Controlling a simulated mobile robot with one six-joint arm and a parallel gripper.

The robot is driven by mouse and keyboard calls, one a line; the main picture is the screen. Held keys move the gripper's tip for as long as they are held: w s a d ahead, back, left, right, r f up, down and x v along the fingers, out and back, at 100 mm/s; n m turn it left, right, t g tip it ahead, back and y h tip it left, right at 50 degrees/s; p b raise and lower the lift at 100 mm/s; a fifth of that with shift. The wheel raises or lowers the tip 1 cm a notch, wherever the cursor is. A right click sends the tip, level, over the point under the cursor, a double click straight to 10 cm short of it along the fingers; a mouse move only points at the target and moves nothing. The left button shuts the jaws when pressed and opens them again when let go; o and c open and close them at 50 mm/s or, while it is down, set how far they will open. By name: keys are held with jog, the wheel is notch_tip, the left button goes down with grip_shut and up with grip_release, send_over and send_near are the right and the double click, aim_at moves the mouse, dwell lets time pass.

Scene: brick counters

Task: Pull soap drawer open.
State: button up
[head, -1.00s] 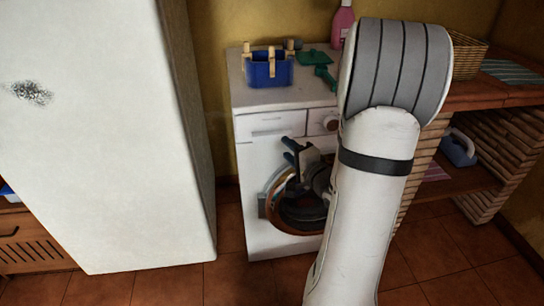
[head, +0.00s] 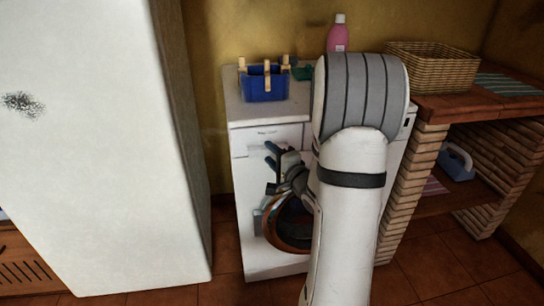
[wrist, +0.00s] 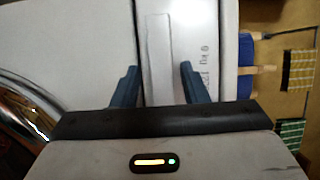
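The soap drawer (head: 268,140) is the white panel at the upper left front of the white washing machine (head: 262,220). It looks closed in the head view. My gripper (head: 271,154) is in front of the machine at the drawer's lower right, partly hidden by my arm. In the wrist view the drawer (wrist: 160,45) runs upright in the picture between the two blue fingers of my gripper (wrist: 158,80). The fingers are apart with nothing held. Whether they touch the drawer front cannot be told.
A blue basket with pegs (head: 264,88) and a pink bottle (head: 338,38) stand on the machine. The round door (head: 288,240) is below. A tall white cabinet (head: 100,150) stands to the left. A wooden counter (head: 450,103) with a wicker basket (head: 432,68) is to the right.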

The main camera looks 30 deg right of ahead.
jog(key=shift+c, duration=0.2)
grip_shut()
jog(key=shift+s+a+f, duration=0.1)
jog(key=shift+a+f, duration=0.05)
jog(key=shift+f, duration=0.05)
